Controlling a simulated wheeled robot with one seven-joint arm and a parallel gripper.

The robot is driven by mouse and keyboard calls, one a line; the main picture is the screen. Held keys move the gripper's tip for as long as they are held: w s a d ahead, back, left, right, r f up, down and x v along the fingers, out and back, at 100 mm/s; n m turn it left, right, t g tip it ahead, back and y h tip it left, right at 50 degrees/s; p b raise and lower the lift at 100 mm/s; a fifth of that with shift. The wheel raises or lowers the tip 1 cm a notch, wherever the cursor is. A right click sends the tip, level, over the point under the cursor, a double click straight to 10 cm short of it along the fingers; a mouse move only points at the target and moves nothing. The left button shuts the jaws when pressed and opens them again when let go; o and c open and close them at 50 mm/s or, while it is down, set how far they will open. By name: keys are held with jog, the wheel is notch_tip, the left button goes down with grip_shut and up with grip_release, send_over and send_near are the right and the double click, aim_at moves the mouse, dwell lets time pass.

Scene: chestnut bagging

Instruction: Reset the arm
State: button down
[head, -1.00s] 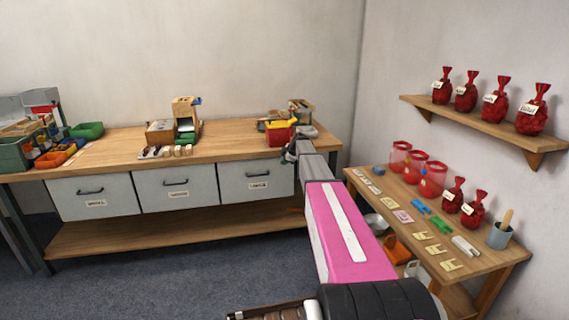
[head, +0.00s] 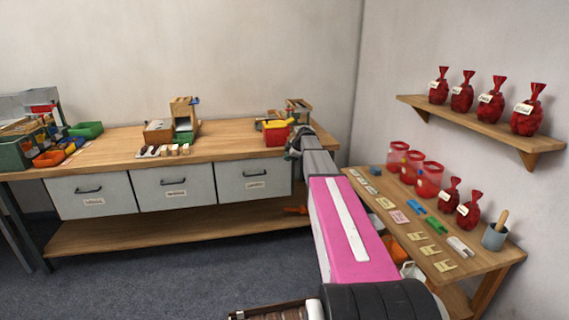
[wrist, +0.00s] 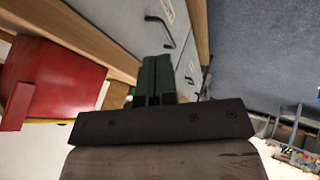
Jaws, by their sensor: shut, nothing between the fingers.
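My arm, with a pink and grey link, reaches from the lower right of the head view toward the right end of the long workbench (head: 227,148). My gripper (head: 298,140) is small and partly hidden at the arm's far end, close to a red bin (head: 275,136) with yellow on top. In the wrist view my gripper (wrist: 153,98) shows its fingers together with nothing between them. The red bin (wrist: 50,85) stands left of the fingers there, apart from them. The bench edge and a grey drawer front (wrist: 150,30) lie beyond.
Three grey drawers (head: 178,187) hang under the bench. A low side table (head: 400,225) at right holds red mesh bags, tags and a grey cup (head: 494,237). A wall shelf (head: 480,122) holds several red bags (head: 490,103). The floor before the bench is open.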

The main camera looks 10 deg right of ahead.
jog(key=s+a+f+m+g+h, duration=0.1)
jog(key=s+f+m, duration=0.4)
jog(key=s, duration=1)
jog(key=s+a+f+m+g+h, duration=0.2)
jog(key=s+a+f+m, duration=0.3)
jog(key=s, duration=0.9)
jog(key=s+a+f+m+g+h, duration=0.1)
jog(key=s+a+f+m, duration=0.3)
jog(key=s, duration=1.1)
jog(key=f+m+g, duration=0.1)
jog(key=m, duration=0.1)
jog(key=shift+s+a+f+m+g+h, duration=0.2)
jog(key=shift+s+a+m+g+h, duration=0.1)
jog(key=shift+a+m+g, duration=0.1)
